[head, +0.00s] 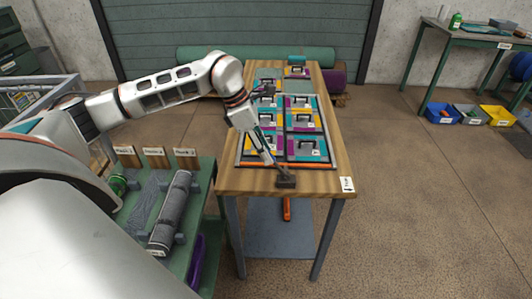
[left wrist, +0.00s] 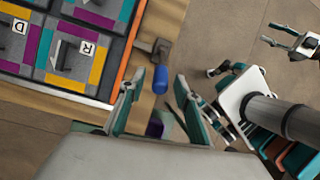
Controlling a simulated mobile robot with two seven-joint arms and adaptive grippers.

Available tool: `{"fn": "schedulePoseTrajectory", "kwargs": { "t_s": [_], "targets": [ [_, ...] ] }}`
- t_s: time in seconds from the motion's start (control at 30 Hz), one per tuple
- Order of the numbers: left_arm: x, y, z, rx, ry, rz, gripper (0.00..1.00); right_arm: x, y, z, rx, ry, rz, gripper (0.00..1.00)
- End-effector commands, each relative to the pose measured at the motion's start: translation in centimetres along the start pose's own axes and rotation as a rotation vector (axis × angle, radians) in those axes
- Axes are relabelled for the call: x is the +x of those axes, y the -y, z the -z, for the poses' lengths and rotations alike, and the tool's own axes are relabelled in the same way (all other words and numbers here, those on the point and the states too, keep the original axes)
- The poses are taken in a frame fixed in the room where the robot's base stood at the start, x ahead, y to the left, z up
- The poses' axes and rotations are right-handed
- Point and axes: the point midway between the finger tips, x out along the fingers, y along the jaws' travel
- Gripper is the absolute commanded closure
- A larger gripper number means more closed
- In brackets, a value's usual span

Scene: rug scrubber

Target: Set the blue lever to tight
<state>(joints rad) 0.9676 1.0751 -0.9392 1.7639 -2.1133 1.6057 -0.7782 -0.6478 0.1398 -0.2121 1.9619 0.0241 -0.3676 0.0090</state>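The blue lever (left wrist: 160,79) shows in the left wrist view as a short blue grip on a dark bracket (left wrist: 153,49) at the table edge. In the head view the dark bracket (head: 286,181) sits on the table's front edge, and I cannot make out the blue grip there. My left gripper (left wrist: 157,92) is open, with a finger on each side of the lever's end and nothing held. It also shows in the head view (head: 270,160), close to the bracket. My right gripper (left wrist: 272,34) is open and empty, far off.
A framed board of coloured tiles (head: 331,154) lies on the wooden table (head: 228,181) beside the bracket. A white label with an arrow (head: 347,184) is on the front right corner. An orange handle (head: 287,209) hangs below the front edge. A green cart (head: 199,203) stands left.

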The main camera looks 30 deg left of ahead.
Motion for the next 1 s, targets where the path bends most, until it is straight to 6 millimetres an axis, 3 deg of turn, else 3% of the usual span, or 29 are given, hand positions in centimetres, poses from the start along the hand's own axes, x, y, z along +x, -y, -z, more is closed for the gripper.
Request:
{"fn": "schedulePoseTrajectory", "kwargs": {
  "t_s": [0.13,0.4,0.43,0.53,0.57,1.0],
  "targets": [
    [1.0,0.0,0.0,0.000,0.000,0.000,0.67,0.0,0.0,0.0,0.000,0.000,0.000,0.60],
    [1.2,0.0,0.0,0.001,0.001,0.000,0.67,0.0,0.0,0.0,0.000,0.001,0.001,0.60],
    [1.2,0.0,0.0,0.001,0.001,0.000,0.70,0.0,0.0,0.0,0.000,0.001,0.001,0.60],
    [1.2,0.0,0.0,0.001,0.001,0.000,0.96,0.0,0.0,0.0,0.000,0.001,0.001,0.60],
    [1.2,0.0,0.0,0.001,0.001,0.000,1.00,0.0,0.0,0.0,0.000,0.001,0.001,0.60],
    [1.0,-0.9,-1.3,0.000,-0.032,-0.007,1.00,-0.5,-0.1,0.9,-0.001,-0.004,0.000,0.60]
  ]
}}
